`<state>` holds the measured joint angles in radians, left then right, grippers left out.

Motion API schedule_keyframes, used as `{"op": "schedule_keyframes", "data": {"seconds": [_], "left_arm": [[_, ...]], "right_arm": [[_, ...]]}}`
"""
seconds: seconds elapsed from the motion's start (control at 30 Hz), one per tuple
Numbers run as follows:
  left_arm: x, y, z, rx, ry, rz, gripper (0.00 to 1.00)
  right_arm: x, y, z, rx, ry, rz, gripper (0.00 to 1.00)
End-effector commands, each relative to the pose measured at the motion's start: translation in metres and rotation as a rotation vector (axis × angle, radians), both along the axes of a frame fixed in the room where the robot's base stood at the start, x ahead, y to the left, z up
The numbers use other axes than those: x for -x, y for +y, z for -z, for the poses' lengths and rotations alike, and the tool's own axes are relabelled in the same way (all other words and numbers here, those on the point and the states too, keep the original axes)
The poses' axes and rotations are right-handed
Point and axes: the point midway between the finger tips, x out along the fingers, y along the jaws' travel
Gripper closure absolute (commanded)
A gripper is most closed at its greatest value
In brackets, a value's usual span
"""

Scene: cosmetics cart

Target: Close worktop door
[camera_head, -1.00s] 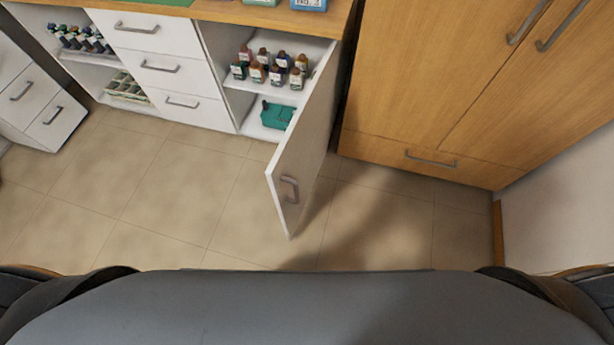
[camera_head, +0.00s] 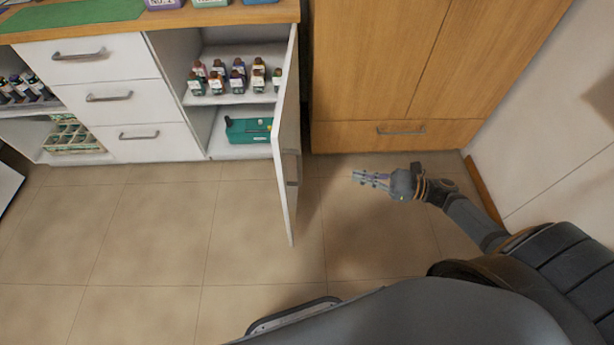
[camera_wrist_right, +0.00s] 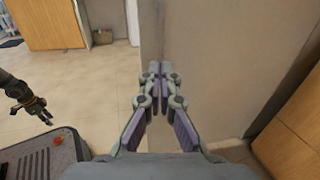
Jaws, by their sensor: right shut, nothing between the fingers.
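The worktop door (camera_head: 287,125) stands wide open, swung out from the white cabinet toward me, with its grey handle (camera_head: 291,168) on the right-hand face. My right gripper (camera_head: 357,177) is shut and empty, to the right of the door and pointing left at it, apart from it in the head view. In the right wrist view the shut fingers (camera_wrist_right: 161,68) point at the broad grey door panel (camera_wrist_right: 225,60); the handle is not clear there. My left gripper (camera_wrist_right: 46,117) shows small at the left of that view, away from the door; its opening is unclear.
The open compartment holds small bottles (camera_head: 236,80) on its shelf and a teal box (camera_head: 248,130) below. White drawers (camera_head: 100,75) are to the left. A tall wooden cabinet (camera_head: 370,70) stands at the back right. The tiled floor (camera_head: 160,235) is clear left of the door.

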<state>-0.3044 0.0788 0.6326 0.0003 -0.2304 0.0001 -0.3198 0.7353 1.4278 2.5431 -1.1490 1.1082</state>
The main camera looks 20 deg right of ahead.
Motion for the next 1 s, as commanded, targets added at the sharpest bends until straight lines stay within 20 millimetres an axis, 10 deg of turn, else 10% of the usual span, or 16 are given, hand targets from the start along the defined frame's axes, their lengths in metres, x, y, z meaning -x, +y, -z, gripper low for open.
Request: {"op": "schedule_keyframes", "data": {"seconds": [1.0], "left_arm": [[-0.013,0.001,0.002,-0.002,-0.002,0.0,0.6]], "right_arm": [[-0.076,0.117,0.002,0.004,-0.001,0.003,1.0]]}}
